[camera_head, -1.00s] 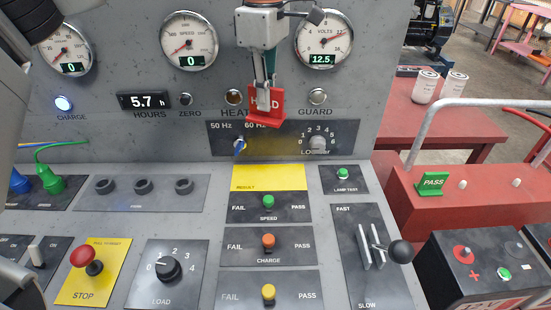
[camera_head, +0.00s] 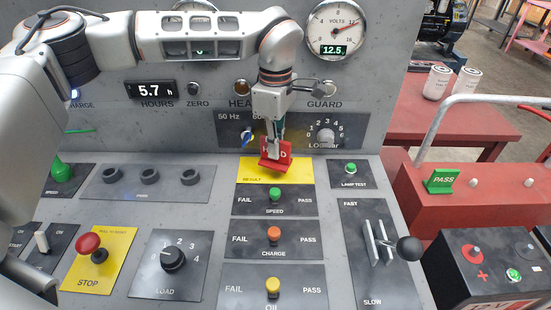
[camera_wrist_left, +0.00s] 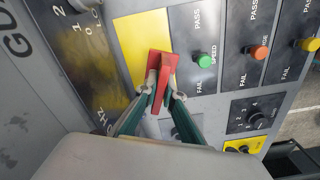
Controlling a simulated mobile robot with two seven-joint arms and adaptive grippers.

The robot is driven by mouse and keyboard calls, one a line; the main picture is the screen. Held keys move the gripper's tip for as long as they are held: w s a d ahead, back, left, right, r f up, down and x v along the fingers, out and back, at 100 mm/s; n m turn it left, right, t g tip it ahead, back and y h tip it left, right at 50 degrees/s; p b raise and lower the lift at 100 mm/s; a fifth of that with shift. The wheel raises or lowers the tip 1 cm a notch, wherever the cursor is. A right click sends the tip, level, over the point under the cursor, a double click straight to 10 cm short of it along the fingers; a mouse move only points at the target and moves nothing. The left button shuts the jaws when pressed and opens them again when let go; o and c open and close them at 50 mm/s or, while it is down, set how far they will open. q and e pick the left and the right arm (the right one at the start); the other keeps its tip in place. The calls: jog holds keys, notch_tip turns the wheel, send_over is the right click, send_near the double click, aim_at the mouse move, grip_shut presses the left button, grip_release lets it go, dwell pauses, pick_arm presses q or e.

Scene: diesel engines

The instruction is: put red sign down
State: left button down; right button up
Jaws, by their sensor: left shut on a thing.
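The red sign (camera_head: 268,162) is upright, with part of its white lettering hidden by the fingers. My left gripper (camera_head: 277,146) is shut on it from above. The sign is over the upper part of the yellow RESULT plate (camera_head: 250,175), near the back of the sloped panel. I cannot tell whether its base touches the plate. In the left wrist view, the red sign (camera_wrist_left: 158,62) sits between the fingertips of my left gripper (camera_wrist_left: 162,92), with the yellow plate (camera_wrist_left: 140,35) behind it. My right gripper is not in view.
Below the plate are the green speed lamp (camera_head: 275,195), orange charge lamp (camera_head: 274,233) and a yellow lamp (camera_head: 273,286). A black-knobbed lever (camera_head: 408,249) stands at the right. A green PASS sign (camera_head: 441,181) stands on the red cart (camera_head: 410,196).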

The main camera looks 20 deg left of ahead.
pick_arm(q)
jog(key=shift+f, duration=2.05)
jog(key=shift+f, duration=0.1)
jog(key=c, duration=2.2)
grip_release()
notch_tip(320, 180, up, 12)
jog(key=shift+r, duration=0.1)
